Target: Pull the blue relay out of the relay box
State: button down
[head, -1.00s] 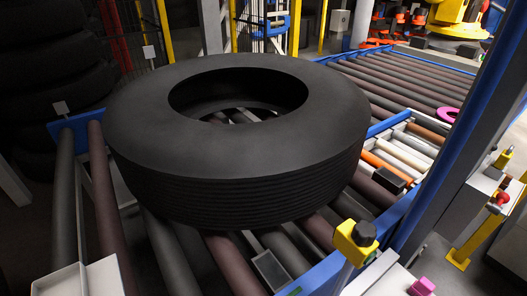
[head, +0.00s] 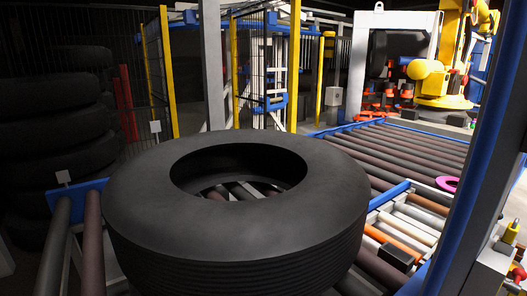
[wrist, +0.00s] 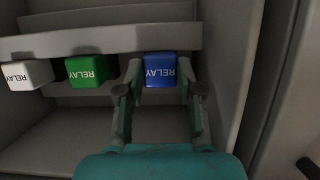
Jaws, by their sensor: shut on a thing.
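The blue relay (wrist: 160,69) shows in the wrist view, its label upside down. My gripper (wrist: 159,82) is shut on it, one finger at each side. The relay is at the grey rail (wrist: 100,41) of the relay box, in line with a green relay (wrist: 87,70) and a white relay (wrist: 27,75) to its left. Whether it is still seated at the rail I cannot tell, as its back is hidden. The head view shows neither the gripper nor the relay box.
The box's grey side wall (wrist: 225,75) stands close right of my gripper. The space below the relays is empty. In the head view a large black tyre (head: 240,215) lies on a roller conveyor (head: 415,150), with a yellow robot (head: 440,80) behind.

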jog(key=shift+s+d, duration=0.25)
jog(key=shift+s, duration=0.1)
jog(key=shift+s+d, duration=0.55)
jog(key=shift+s, duration=0.25)
jog(key=shift+s+d, duration=0.5)
jog(key=shift+s, duration=0.3)
jog(key=shift+s, duration=0.1)
jog(key=v, duration=0.6)
jog(key=shift+r, duration=0.45)
